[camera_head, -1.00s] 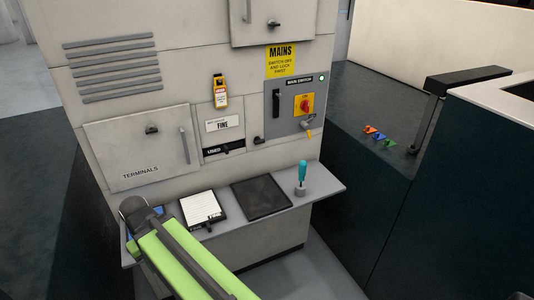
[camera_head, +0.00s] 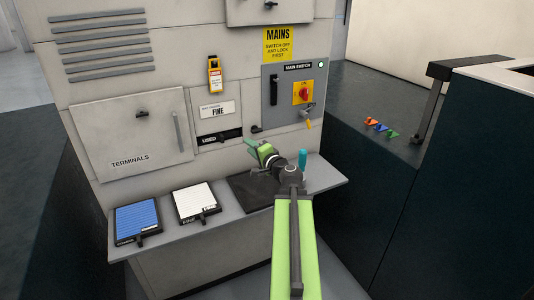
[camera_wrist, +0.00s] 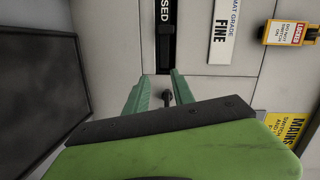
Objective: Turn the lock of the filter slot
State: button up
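The filter slot (camera_head: 215,138) is a panel in the machine front with a "FINE" label and a dark "USED" strip. A small dark knob (camera_head: 256,129), apparently its lock, sits at the slot's right end. In the wrist view the knob (camera_wrist: 167,97) shows in the gap between the fingers, nearer the right one. My gripper (camera_head: 253,146) is just below the knob in the head view. It also shows in the wrist view (camera_wrist: 161,82), with its two green fingers apart and nothing clasped. The knob's depth relative to the fingertips cannot be told.
A shelf (camera_head: 325,181) juts out below, with a blue pad (camera_head: 138,219), a white pad (camera_head: 196,200), a dark mat (camera_head: 245,193) and a teal-handled tool (camera_head: 302,159). The mains switch panel (camera_head: 292,95) with a key is to the right. A yellow tag (camera_head: 214,74) hangs above.

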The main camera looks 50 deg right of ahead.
aim_at(258, 132)
jog(key=s+d+m+h, duration=0.2)
jog(key=s+d+h, duration=0.1)
jog(key=s+d, duration=0.15)
jog(key=shift+r+x, duration=0.2)
jog(key=shift+x, duration=1.85)
jog(key=shift+r+x, duration=0.2)
jog(key=shift+x, duration=1.9)
jog(key=shift+d, duration=0.15)
jog(key=shift+w+d, duration=0.1)
jog(key=shift+w, duration=0.1)
grip_shut()
